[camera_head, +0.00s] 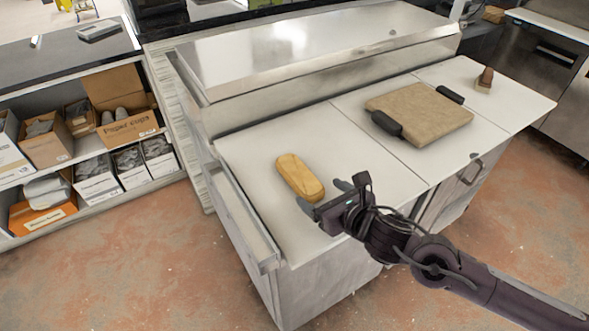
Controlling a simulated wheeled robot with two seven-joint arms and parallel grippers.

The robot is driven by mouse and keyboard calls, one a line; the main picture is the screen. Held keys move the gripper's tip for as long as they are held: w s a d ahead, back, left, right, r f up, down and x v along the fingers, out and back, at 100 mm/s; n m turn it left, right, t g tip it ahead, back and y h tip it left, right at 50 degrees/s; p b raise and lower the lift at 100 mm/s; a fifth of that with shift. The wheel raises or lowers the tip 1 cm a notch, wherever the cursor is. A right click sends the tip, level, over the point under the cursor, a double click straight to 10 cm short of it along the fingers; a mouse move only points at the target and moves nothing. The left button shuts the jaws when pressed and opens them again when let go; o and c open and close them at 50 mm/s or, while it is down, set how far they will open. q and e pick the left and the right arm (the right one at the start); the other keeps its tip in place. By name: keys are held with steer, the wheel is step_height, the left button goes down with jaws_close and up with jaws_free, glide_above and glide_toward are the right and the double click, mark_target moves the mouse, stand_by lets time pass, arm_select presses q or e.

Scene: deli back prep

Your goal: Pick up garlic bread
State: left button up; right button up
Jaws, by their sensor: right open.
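The garlic bread (297,174) is an oblong golden-yellow loaf. It lies on the left white section of the counter top (255,218). My right gripper (322,192) comes in from the lower right, beside the loaf's near right end. Its jaws are open, with one finger near the loaf's lower end and the other to the right of it. The gripper looks empty. I cannot tell whether a finger touches the loaf. My left gripper is out of view.
A tan cutting board (425,112) with dark handles lies to the right on the counter. A small brown item (485,79) stands at the far right. A raised metal cover (320,50) runs along the back. Shelves with boxes (128,128) are at left.

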mark_target(309, 185)
steer(key=shift+w+a+f+p, duration=0.15)
steer(key=shift+w+a+p, duration=0.4)
steer(key=shift+w+a, duration=0.3)
steer(key=p+x, duration=0.1)
steer(key=x, duration=0.2)
steer(key=shift+w+a, duration=0.15)
steer(key=shift+a, duration=0.05)
steer(key=shift+w+a+f, duration=0.1)
steer(key=shift+w+a, duration=0.1)
steer(key=shift+w, duration=0.05)
steer(key=shift+w+f, duration=0.1)
steer(key=shift+f, duration=0.05)
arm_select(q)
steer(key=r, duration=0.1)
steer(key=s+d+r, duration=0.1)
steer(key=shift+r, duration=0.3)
arm_select(e)
steer(key=c, duration=1.1)
